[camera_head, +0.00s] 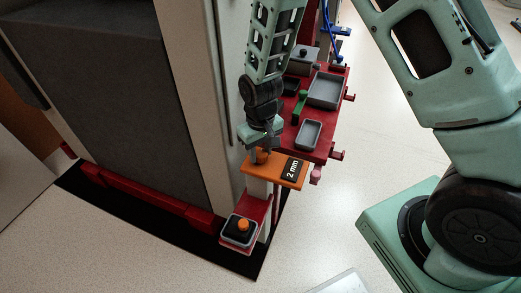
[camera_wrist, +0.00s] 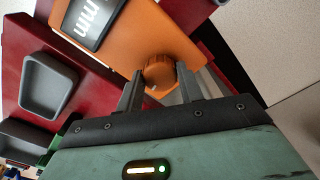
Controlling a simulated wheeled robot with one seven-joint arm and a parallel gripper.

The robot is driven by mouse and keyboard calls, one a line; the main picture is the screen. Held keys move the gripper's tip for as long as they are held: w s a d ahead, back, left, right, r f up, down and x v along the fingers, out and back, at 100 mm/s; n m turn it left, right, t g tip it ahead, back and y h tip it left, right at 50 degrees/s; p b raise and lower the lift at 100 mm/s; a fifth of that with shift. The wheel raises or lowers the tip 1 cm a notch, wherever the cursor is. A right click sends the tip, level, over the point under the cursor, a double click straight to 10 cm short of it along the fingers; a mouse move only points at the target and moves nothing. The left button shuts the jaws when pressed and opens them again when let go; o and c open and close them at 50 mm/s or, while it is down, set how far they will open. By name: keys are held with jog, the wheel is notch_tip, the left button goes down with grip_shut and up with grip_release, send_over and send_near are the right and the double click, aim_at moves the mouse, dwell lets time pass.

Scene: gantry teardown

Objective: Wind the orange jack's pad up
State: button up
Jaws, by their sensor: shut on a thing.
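The orange jack (camera_head: 271,169) is a flat orange block on the front end of the red bench, with a dark label reading "2 mm". Its round ribbed orange knob (camera_wrist: 157,69) shows in the wrist view, with a small pale mark on its edge. My gripper (camera_head: 259,153) comes down from above onto the knob. In the wrist view my gripper (camera_wrist: 160,78) has one finger on each side of the knob, shut on it. I cannot make out the jack's pad in either view.
The red bench (camera_head: 313,153) behind carries grey trays (camera_head: 324,90) and a green part (camera_head: 300,107). A pale post (camera_head: 204,90) stands close left of my arm. Open floor lies right.

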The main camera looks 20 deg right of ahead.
jog(key=n+p, duration=0.2)
jog(key=n, duration=0.1)
jog(key=shift+r+n, duration=0.15)
jog(key=shift+n, duration=0.25)
jog(key=n+p, duration=0.2)
jog(key=n, duration=0.2)
jog(key=shift+n, duration=0.3)
jog(key=n+p, duration=0.1)
jog(key=n, duration=0.2)
jog(key=shift+n+p, duration=0.3)
jog(key=shift+p, duration=0.1)
jog(key=shift+n+p, duration=0.7)
jog(key=shift+n, duration=1.1)
jog(key=o, duration=1)
